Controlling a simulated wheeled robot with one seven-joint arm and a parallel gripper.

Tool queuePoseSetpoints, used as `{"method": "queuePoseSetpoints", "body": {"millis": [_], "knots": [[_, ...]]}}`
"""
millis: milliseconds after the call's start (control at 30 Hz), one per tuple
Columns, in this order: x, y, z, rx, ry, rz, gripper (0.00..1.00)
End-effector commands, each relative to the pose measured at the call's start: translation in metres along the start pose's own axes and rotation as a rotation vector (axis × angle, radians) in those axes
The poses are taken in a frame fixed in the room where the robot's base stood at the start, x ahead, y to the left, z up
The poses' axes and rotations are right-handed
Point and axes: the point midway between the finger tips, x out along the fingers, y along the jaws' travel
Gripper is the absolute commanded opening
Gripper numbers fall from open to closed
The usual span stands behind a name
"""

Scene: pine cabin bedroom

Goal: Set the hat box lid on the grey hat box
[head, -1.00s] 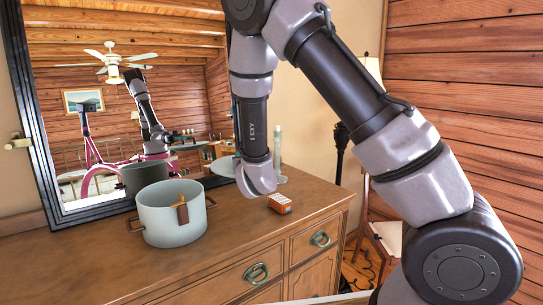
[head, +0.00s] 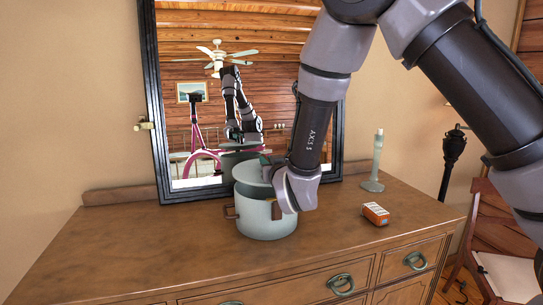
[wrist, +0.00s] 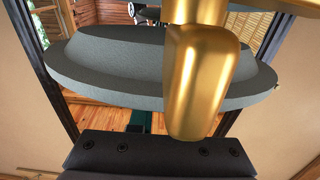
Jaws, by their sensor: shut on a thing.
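The grey hat box (head: 266,222) stands on the dresser in front of the mirror, with small brown tabs on its side. The grey round hat box lid (head: 249,177) is held tilted over the box's top. I cannot tell whether it touches the rim. My gripper (head: 274,172) is shut on the lid and partly hides the box's right side. In the wrist view the lid (wrist: 110,70) spans the picture, with a smooth gold-coloured piece in front of it. The inside of the box is hidden.
The dark-framed mirror (head: 150,100) stands close behind the box. An orange-labelled small box (head: 375,214) and a pale candlestick (head: 375,165) are to the right on the dresser (head: 130,245). The dresser top is clear on the left.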

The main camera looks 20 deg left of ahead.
Motion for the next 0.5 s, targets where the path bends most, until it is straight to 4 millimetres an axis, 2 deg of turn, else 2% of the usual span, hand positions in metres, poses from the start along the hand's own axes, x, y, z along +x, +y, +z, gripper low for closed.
{"method": "queuePoseSetpoints", "body": {"millis": [200,500], "knots": [[0.001,0.0,0.023,-0.003,-0.002,0.0,0.0],[0.0,0.001,0.038,-0.003,-0.009,0.0,0.0]]}}
